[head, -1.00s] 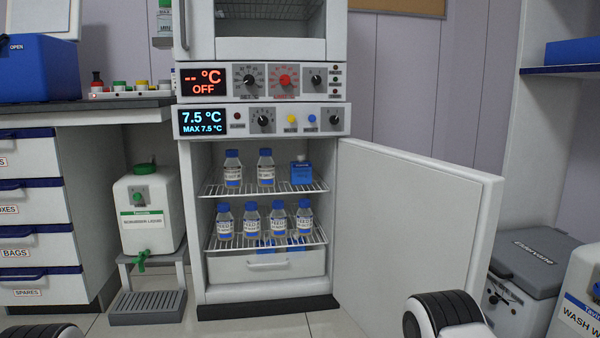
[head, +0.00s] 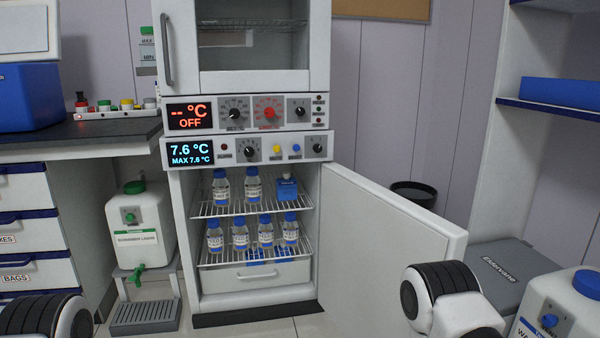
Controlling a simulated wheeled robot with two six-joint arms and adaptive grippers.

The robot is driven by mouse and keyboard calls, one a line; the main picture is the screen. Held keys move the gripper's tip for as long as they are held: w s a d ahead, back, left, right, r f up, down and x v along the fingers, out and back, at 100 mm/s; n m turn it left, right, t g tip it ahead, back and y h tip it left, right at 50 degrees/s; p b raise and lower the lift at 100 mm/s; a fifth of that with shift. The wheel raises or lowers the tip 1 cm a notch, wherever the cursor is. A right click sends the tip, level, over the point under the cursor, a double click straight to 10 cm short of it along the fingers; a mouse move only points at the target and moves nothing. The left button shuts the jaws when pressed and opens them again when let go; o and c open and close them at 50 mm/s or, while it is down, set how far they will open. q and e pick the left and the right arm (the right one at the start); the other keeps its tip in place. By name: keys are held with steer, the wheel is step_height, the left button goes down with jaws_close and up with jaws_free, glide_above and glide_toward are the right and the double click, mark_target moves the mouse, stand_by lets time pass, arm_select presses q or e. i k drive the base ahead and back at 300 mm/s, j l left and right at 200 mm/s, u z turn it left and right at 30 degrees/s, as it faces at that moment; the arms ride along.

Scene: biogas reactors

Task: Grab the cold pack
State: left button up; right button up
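A small blue block with a raised top (head: 287,187) stands at the right end of the fridge's upper wire shelf, beside two blue-capped bottles (head: 221,188). It may be the cold pack, but I cannot tell for sure. More blue shapes (head: 255,256) show low behind the lower shelf's front edge, partly hidden by the wire and bottles. Neither gripper is in view. Only parts of my two arms show at the bottom left and bottom right, apart from the fridge.
The fridge door (head: 385,230) stands open to the right. Several bottles (head: 240,234) fill the lower shelf above a white drawer (head: 256,275). A white canister (head: 141,225) stands left of the fridge. A grey box (head: 503,272) and a white container (head: 562,312) are at right.

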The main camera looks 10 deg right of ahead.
mark_target(286, 186)
steer(key=i+l+z, duration=0.1)
steer(key=i+z, duration=0.5)
steer(key=z, duration=0.25)
steer(key=i+z, duration=0.25)
steer(key=z, duration=0.15)
